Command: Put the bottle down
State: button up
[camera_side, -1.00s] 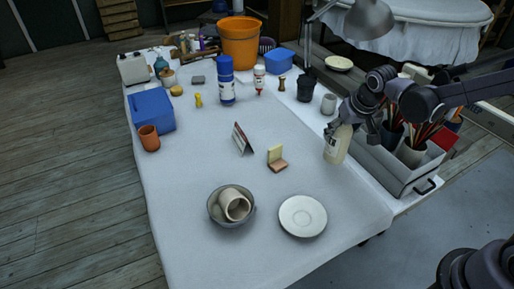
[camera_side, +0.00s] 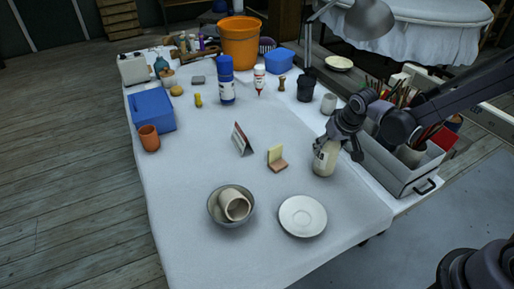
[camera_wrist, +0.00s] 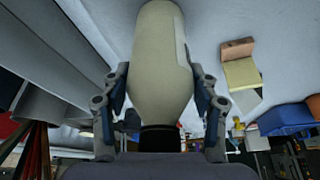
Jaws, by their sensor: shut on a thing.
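The bottle (camera_side: 325,160) is cream-coloured with a pale label, and it stands near upright at the right part of the white-covered table. My gripper (camera_side: 338,142) is shut on its upper part from above and from the right. In the wrist view the bottle (camera_wrist: 158,60) fills the middle, with a dark neck, between the two fingers of my gripper (camera_wrist: 158,105). Its base looks at or very close to the cloth; I cannot tell whether it touches.
A saucer (camera_side: 302,230) lies in front of the bottle, and a metal bowl (camera_side: 217,219) holds a cup. A sticky-note block (camera_side: 277,167) is to the left. A grey caddy (camera_side: 400,180) of brushes stands to the right. The cloth around the bottle's base is clear.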

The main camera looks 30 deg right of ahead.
jog(key=shift+f, duration=0.15)
jog(key=o, duration=1.5)
jog(key=v, duration=1.2)
jog(key=shift+s+d+r+n+t+y, duration=0.2)
jog(key=shift+s+r+n+t, duration=0.25)
jog(key=shift+s, duration=1.65)
jog(key=shift+s+d+r+n+t+y, duration=0.15)
jog(key=shift+s+d+r+n+t, duration=0.3)
jog(key=shift+s, duration=1.7)
jog(key=shift+s+d+r+n+t+y, duration=0.15)
jog(key=shift+s+r+n+t, duration=0.25)
jog(key=shift+s, duration=1.7)
jog(key=shift+f, duration=0.1)
